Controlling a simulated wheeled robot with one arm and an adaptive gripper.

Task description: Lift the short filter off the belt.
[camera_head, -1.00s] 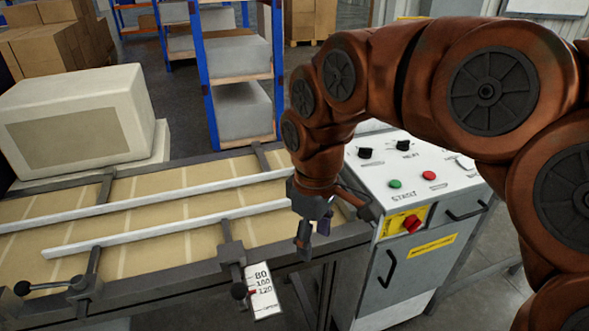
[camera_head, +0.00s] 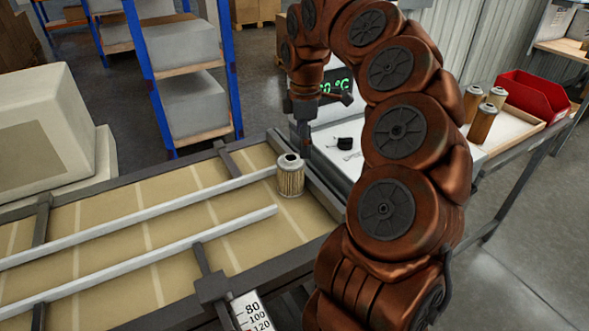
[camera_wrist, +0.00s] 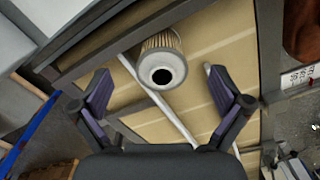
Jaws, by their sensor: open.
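The short filter (camera_head: 291,176) is a pleated, tan cylinder with a pale top and a dark hole. It stands upright on the belt (camera_head: 235,250), by the far end of the long guide rail. In the wrist view the filter (camera_wrist: 161,62) shows its holed end, ahead of and between the two fingers. My gripper (camera_head: 303,140) is behind the filter in the head view, over the belt's far edge. In the wrist view my gripper (camera_wrist: 160,100) is open, with nothing between its fingertips.
Two pale guide rails (camera_head: 130,220) run along the belt. A white control cabinet with a green display (camera_head: 335,87) stands beyond the belt's end. Several taller filters (camera_head: 483,124) and a red bin (camera_head: 533,98) are on a bench at right. The belt's near right part is clear.

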